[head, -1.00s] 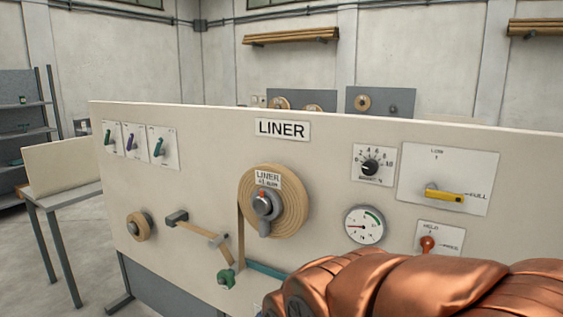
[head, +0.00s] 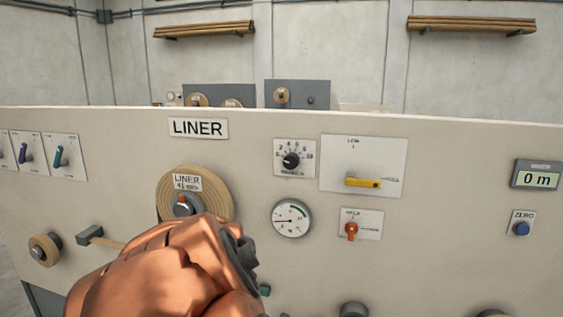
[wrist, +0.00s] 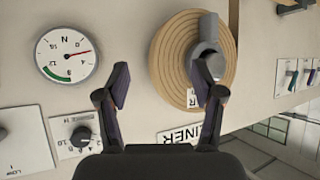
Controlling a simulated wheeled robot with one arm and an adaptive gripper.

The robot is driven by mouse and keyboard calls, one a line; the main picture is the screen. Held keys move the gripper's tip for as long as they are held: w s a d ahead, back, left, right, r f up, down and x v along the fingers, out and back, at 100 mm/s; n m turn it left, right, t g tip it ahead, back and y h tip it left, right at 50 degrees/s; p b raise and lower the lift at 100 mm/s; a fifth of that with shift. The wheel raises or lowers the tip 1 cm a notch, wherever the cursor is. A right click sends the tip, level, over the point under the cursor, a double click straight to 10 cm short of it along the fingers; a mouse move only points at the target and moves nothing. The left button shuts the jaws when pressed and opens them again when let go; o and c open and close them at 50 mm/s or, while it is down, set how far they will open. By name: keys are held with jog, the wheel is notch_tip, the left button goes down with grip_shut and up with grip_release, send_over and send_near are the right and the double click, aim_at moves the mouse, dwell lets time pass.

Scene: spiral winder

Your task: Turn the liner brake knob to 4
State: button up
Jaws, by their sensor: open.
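The liner brake knob (head: 291,161) is a small black knob on a white scale plate marked 0 to 10, right of the LINER sign. Its exact setting is too small to read. In the wrist view the panel is upside down and the knob (wrist: 80,137) sits at the lower left, outside and left of the fingers. My gripper (wrist: 161,75) is open and empty, its fingers in front of the panel by the liner roll. In the head view my copper arm hides the fingers.
The liner roll (head: 222,184) with its grey hub is near the right finger. A round gauge (head: 291,218) is below the knob. A 0 m display (head: 537,175) is far right.

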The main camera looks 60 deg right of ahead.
jog(key=s+d+r+m+h, duration=0.3)
jog(key=d+r+h, duration=0.2)
jog(key=d+r, duration=0.3)
jog(key=m+g+h, duration=0.2)
jog(key=h, duration=0.2)
send_near(290, 161)
jog(key=d, duration=0.2)
jog(key=shift+w+p+x, duration=0.15)
jog(key=shift+p+x, duration=0.4)
jog(key=shift+x, duration=1.45)
jog(key=shift+w+p+x, duration=0.2)
jog(key=shift+p+x, duration=0.35)
jog(key=shift+x, duration=1.45)
jog(key=shift+a, duration=0.1)
jog(key=shift+c, duration=0.4)
jog(key=c, duration=1.1)
jog(key=shift+o, duration=0.2)
